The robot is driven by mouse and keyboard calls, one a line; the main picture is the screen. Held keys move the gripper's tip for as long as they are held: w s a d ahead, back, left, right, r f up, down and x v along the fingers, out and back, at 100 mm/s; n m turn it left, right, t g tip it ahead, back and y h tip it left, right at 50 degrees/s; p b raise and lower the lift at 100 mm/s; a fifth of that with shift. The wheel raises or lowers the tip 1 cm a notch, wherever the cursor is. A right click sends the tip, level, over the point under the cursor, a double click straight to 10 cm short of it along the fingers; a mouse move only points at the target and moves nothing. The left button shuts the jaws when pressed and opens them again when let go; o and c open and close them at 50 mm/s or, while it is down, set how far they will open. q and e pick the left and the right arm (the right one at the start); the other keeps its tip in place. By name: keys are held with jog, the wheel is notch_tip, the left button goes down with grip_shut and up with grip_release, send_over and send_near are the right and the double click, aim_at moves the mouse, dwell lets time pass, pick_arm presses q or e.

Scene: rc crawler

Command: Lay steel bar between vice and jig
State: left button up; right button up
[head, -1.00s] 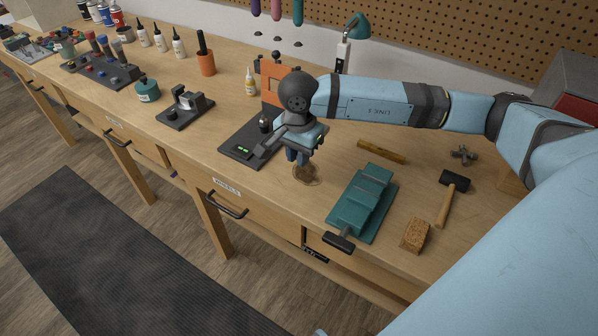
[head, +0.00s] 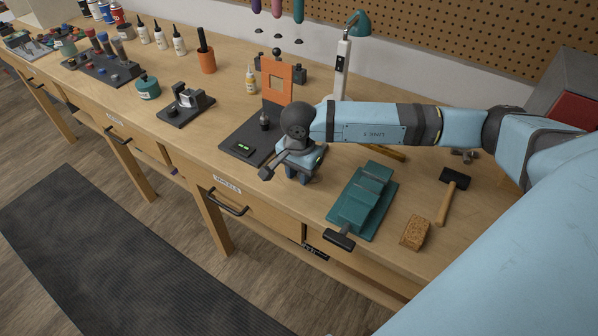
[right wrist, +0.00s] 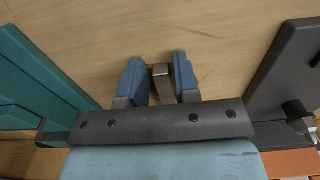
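My right gripper (head: 299,178) is low over the bench, between the teal vice (head: 362,198) and the dark jig base (head: 241,145) with its upright orange plate. In the right wrist view, its blue fingers (right wrist: 161,72) stand on either side of the steel bar (right wrist: 161,85) and look shut on it. The bar's end lies between the fingertips. The vice also shows at the left of this view (right wrist: 35,85), the jig at the right (right wrist: 282,75). In the head view the bar is hidden by the gripper. My left gripper is not in view.
A hammer (head: 453,190) and a cork block (head: 415,232) lie right of the vice. A brass-coloured piece (head: 393,154) is partly behind my right arm. A glue bottle (head: 251,80) stands behind the jig. A small dark fixture (head: 186,106) sits further left.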

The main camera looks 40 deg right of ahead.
jog(key=shift+o, duration=0.9)
jog(key=shift+r, duration=0.15)
jog(key=shift+r, duration=0.2)
notch_tip(320, 180, up, 12)
jog(key=shift+f+b, duration=0.15)
jog(key=shift+b, duration=0.25)
jog(key=shift+a, duration=0.1)
